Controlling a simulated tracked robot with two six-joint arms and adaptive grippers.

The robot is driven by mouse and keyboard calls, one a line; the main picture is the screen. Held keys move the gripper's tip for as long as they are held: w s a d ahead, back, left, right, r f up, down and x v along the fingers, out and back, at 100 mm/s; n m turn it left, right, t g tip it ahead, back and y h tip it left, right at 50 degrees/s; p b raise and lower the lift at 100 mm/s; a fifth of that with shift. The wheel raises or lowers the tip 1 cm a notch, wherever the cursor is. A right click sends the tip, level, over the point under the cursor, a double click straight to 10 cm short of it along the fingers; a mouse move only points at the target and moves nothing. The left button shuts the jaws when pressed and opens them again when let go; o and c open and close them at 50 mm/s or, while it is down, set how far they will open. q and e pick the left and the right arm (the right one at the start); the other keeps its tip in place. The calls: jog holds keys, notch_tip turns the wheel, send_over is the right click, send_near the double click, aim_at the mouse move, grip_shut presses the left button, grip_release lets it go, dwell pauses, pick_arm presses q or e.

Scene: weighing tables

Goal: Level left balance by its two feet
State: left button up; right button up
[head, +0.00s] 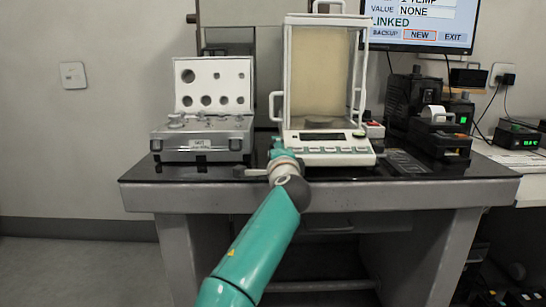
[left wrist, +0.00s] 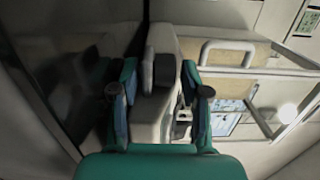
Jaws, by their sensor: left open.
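The balance (head: 326,148), white with a tall glass draft shield, stands on the dark-topped table. My left gripper (head: 277,146) is at the balance's front left corner, low beside its base. In the left wrist view its two fingers (left wrist: 160,98) are open, one on each side of a dark, round, knob-like part (left wrist: 164,70) against the pale balance body (left wrist: 150,118). This part looks like a levelling foot; I cannot tell whether the fingers touch it. In the head view the gripper hides that corner. The other foot and any bubble level cannot be made out. My right gripper is not in view.
An open grey weight case (head: 203,140) stands left of the balance. Dark devices (head: 430,115) stand on the right, below a monitor (head: 418,22) reading LINKED and VALUE NONE. The table (head: 420,190) has a narrow clear strip along its front edge.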

pick_arm(q)
jog(key=shift+s, duration=0.2)
jog(key=shift+s+r, duration=0.1)
jog(key=shift+s, duration=0.55)
jog(key=s+d, duration=0.1)
jog(key=s, duration=0.9)
jog(key=shift+s+f, duration=0.15)
jog(key=shift+f, duration=0.05)
